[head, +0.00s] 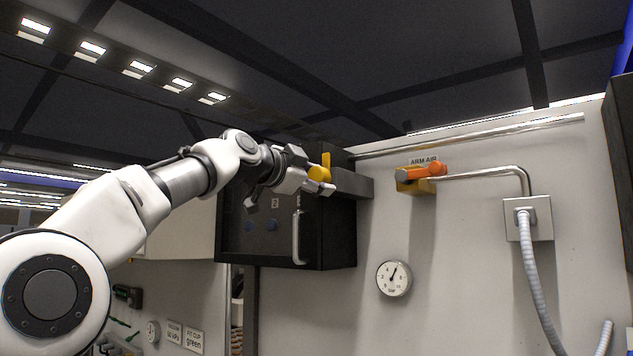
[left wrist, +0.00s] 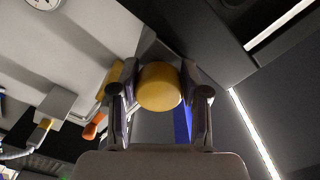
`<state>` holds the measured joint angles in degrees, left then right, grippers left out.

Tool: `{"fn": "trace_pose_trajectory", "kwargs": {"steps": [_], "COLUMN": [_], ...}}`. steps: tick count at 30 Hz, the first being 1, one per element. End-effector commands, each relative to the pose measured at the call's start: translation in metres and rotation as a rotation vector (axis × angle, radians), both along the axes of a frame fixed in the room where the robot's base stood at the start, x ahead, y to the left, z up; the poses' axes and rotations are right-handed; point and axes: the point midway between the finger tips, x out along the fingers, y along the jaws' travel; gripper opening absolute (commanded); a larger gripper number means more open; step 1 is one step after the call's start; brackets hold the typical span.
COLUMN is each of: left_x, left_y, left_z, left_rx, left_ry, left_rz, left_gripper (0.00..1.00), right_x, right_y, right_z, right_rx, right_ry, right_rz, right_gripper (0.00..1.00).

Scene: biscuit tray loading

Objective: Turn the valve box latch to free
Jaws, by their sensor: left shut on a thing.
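The valve box (head: 338,238) is a black box on the wall in the middle of the head view, with a pale vertical handle (head: 299,238) on its door. A yellow latch knob (head: 319,174) sits near its upper front edge, with a yellow tab (head: 326,159) standing up from it. My left gripper (head: 316,180) is shut on the latch. In the left wrist view the round yellow knob (left wrist: 159,86) lies between the two fingers. The gripper hides part of the latch, and lettering near it is too small to read. My right gripper is not in view.
To the right, an orange-handled valve (head: 430,170) under an "ARM AIR" label feeds a metal pipe (head: 490,173). A round gauge (head: 393,278) and a socket plate with a hose (head: 540,270) are on the pale wall. Signs hang at lower left.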

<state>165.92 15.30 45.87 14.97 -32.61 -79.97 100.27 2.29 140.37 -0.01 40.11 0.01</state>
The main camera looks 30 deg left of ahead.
Motion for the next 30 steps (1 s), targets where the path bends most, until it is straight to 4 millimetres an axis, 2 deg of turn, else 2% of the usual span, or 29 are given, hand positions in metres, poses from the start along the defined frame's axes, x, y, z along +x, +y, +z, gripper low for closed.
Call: {"fn": "trace_pose_trajectory", "kwargs": {"steps": [1, 8, 9, 11, 26, 30], "left_x": [-0.0025, -0.0025, -0.0024, -0.0024, -0.0003, -0.0003], "left_y": [-0.0004, -0.0006, -0.0006, -0.0007, -0.0003, -0.0004], "left_z": [0.0059, 0.0060, 0.0060, 0.0057, 0.0010, 0.0013], "left_rx": [0.004, 0.003, 0.003, 0.003, -0.001, -0.066], "left_ry": [-0.012, -0.012, -0.012, -0.011, -0.002, 0.004], "left_rz": [0.003, 0.003, 0.003, 0.002, 0.000, 0.000], "left_gripper": [0.11, 0.11, 0.49, 0.70, 0.70, 0.70], "right_x": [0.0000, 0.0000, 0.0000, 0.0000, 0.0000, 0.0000], "right_y": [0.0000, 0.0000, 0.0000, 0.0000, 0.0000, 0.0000], "right_z": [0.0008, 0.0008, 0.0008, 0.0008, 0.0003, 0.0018], "right_rx": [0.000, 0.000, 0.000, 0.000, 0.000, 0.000], "right_ry": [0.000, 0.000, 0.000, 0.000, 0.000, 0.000], "right_rz": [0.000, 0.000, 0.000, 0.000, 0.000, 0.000], "right_gripper": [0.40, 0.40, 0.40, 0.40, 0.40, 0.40]}}
